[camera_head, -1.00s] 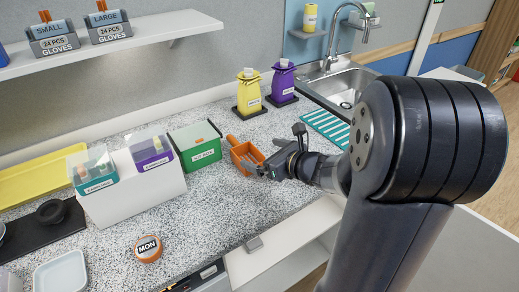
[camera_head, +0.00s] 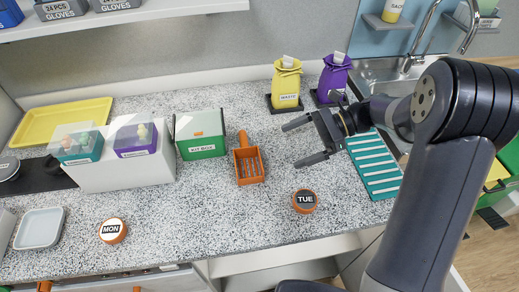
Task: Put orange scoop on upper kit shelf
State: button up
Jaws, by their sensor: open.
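The orange scoop (camera_head: 249,165) lies on the speckled counter, its handle toward the wall and its slotted pan toward the front. My gripper (camera_head: 291,145) is to the right of the scoop, open and empty, with its two fingers pointing left toward it and apart from it. The upper kit shelf cannot be told for certain; a white raised stand (camera_head: 128,179) on the counter holds a teal box (camera_head: 77,149) and a purple box (camera_head: 136,138). A white wall shelf (camera_head: 150,13) at the top left holds glove boxes.
A green box (camera_head: 202,147) stands just left of the scoop. Yellow (camera_head: 286,84) and purple (camera_head: 334,77) bags stand behind my gripper. A TUE puck (camera_head: 305,201) lies in front, a MON puck (camera_head: 112,231) at front left. A teal striped mat (camera_head: 376,170) lies right.

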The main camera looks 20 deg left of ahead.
aim_at(266, 168)
jog(key=x, duration=0.3)
jog(key=shift+f+p+x, duration=0.2)
jog(key=shift+p+x, duration=0.15)
jog(key=shift+x, duration=1.15)
jog(key=shift+f+p+x, duration=0.2)
jog(key=shift+p+x, duration=0.1)
jog(key=shift+x, duration=1.25)
jog(key=shift+w+d, duration=0.1)
jog(key=shift+w, duration=0.05)
jog(key=shift+c, duration=0.2)
jog(key=c, duration=1)
jog(key=shift+o, duration=0.2)
jog(key=shift+r, duration=0.1)
notch_tip(266, 168, up, 18)
